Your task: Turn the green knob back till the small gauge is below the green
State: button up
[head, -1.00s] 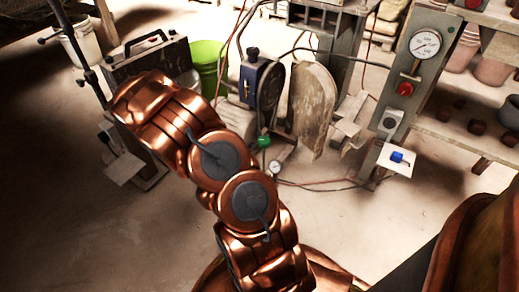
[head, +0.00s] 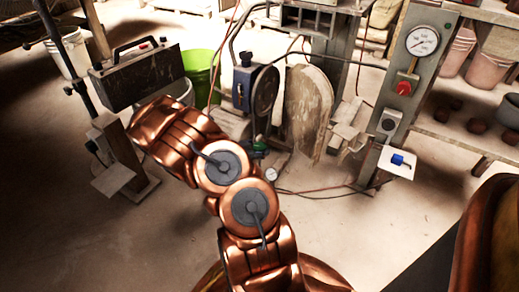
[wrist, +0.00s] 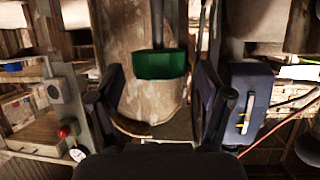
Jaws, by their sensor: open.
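The green knob (wrist: 160,65) shows in the wrist view, which looks upside down, between the two fingers of my gripper (wrist: 160,103). The fingers stand wide apart, with a gap on each side of the knob. In the head view the green knob (head: 259,149) is partly covered beside my arm, low in front of a dusty rounded board. The small gauge (head: 271,174) is just below and right of it, its dial too small to read. My arm hides most of my gripper there.
A blue device (head: 255,88) stands behind the knob; it is close beside the right finger in the wrist view (wrist: 245,100). A post with a large gauge (head: 422,41) and red button (head: 404,88) stands right. Hoses run across the floor.

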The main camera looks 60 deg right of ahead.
jog(key=shift+x, duration=0.9)
jog(key=shift+c, duration=0.4)
jog(key=c, duration=1.1)
jog(key=shift+s+n+t+b, duration=0.1)
jog(key=shift+n+t+b, duration=0.3)
jog(key=shift+b, duration=0.1)
